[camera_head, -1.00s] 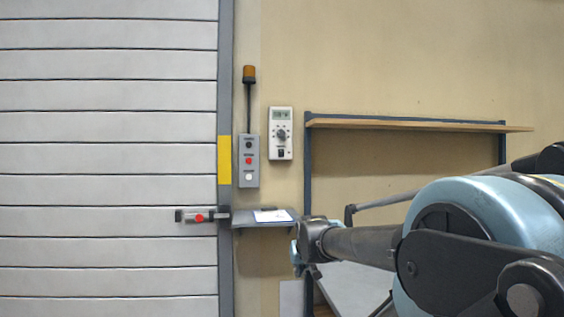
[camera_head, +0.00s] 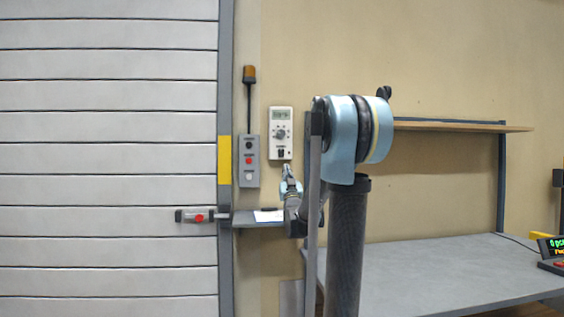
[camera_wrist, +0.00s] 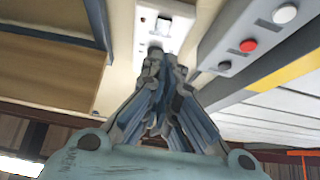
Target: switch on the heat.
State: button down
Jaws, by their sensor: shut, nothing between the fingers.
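The white heat control panel (camera_head: 280,134) hangs on the wall, with a small screen at its top, a round dial (camera_head: 281,134) in the middle and a dark rocker switch (camera_head: 281,154) near its bottom. My gripper (camera_head: 286,170) is just below the panel, fingers pointing up at it. In the wrist view the panel (camera_wrist: 147,38) is straight ahead of my gripper (camera_wrist: 162,62), and its switch (camera_wrist: 163,25) shows just beyond the fingertips. The fingers are closed together and hold nothing. I cannot tell whether the fingertips touch the panel.
A grey button box (camera_head: 249,161) with black, red and white buttons and an amber lamp (camera_head: 249,74) is close left of the panel. A workbench (camera_head: 430,268) and wooden shelf (camera_head: 460,126) are on the right.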

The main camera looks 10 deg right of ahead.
jog(key=shift+r+t, duration=0.3)
jog(key=shift+r, duration=0.05)
send_near(281, 150)
notch_tip(281, 150, up, 3)
jog(key=w, duration=0.1)
jog(key=shift+w+f, duration=0.1)
jog(key=shift+w, duration=1.2)
